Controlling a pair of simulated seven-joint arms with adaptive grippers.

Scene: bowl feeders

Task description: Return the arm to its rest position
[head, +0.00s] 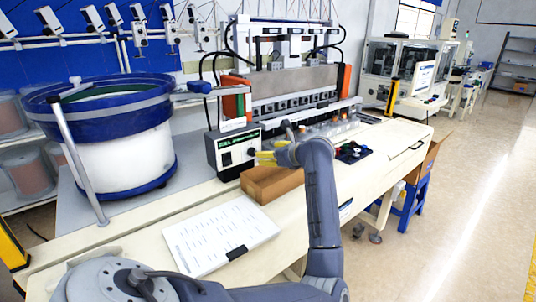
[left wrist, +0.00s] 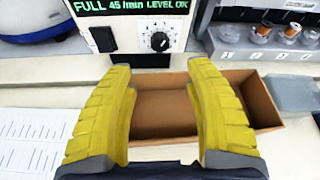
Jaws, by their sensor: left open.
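My left arm reaches over the workbench, and its yellow-fingered left gripper (head: 265,158) is small in the head view, at the control box and above the back of the open cardboard box. In the left wrist view the left gripper (left wrist: 165,110) has its two yellow fingers spread wide with nothing between them. The brown cardboard box (left wrist: 160,110) shows empty between and behind the fingers. My right gripper is in neither view.
The control box (head: 235,148) with a green display and a dial stands just beyond the gripper. A bowl feeder (head: 120,155) stands at left. A printed sheet (head: 215,235) with a black object lies on the bench. A dark tray (head: 352,152) lies at right.

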